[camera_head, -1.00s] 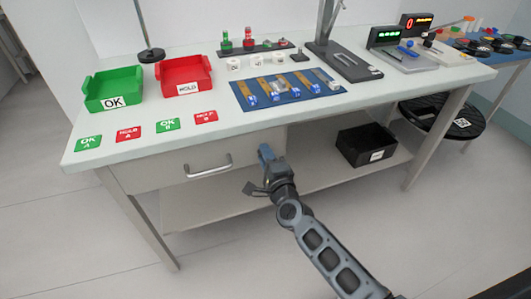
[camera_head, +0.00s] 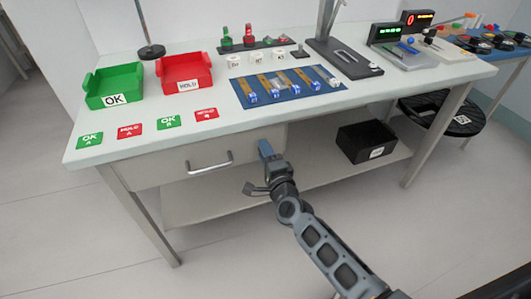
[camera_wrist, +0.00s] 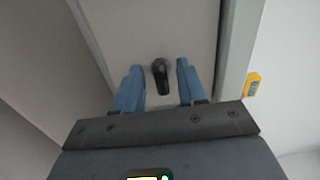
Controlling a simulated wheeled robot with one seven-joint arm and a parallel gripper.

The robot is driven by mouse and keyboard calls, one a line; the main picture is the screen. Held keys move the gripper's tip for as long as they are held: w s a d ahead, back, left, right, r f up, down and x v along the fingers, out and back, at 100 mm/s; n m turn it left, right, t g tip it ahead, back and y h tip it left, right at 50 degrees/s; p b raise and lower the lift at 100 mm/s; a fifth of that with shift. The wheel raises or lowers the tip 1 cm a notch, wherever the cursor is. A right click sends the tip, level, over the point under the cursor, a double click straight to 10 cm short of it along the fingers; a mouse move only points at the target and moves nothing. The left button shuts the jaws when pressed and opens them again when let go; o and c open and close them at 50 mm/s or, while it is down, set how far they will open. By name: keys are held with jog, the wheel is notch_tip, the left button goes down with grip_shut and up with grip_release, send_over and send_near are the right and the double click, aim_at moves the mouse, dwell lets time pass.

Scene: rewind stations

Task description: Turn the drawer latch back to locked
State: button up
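The drawer (camera_head: 150,171) is under the left part of the workbench and looks closed, with a metal bar handle (camera_head: 209,166). In the wrist view the latch (camera_wrist: 161,76) is a dark knob on the pale drawer front, its lever pointing down and slightly right in the picture. My gripper (camera_wrist: 159,84) is open, with one blue finger on each side of the latch and a gap to both. In the head view my gripper (camera_head: 266,153) is at the drawer's right end and hides the latch.
The bench top (camera_head: 230,112) holds a green OK tray (camera_head: 100,78), a red HOLD tray (camera_head: 170,68) and a blue mat (camera_head: 268,103). A black bin (camera_head: 350,145) is on the lower shelf. A yellow object (camera_wrist: 252,85) shows at the right in the wrist view.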

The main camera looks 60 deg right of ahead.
jog(key=shift+s, duration=0.1)
jog(key=v, duration=0.7)
jog(key=shift+s+a, duration=0.2)
jog(key=shift+a, duration=0.05)
dwell(0.4)
jog(key=s+a+r+n+t+y+p, duration=0.1)
jog(key=s+a+r+n+y, duration=0.2)
jog(key=s+a+n, duration=0.35)
jog(key=s+a+r+n+y+p, duration=0.1)
jog(key=s+a+r+n+y, duration=0.2)
jog(key=s+a+n, duration=0.4)
jog(key=s+a+r+n+y+p, duration=0.1)
jog(key=s+a+r+n+y, duration=0.3)
jog(key=s+a+r+n, duration=0.3)
jog(key=s+r+n, duration=0.4)
jog(key=s+r, duration=0.1)
jog(key=shift+s+r+g+y, duration=0.15)
jog(key=shift+r+g+y, duration=0.15)
jog(key=shift+g, duration=0.1)
jog(key=shift+a+n, duration=0.15)
jog(key=shift+n, duration=0.1)
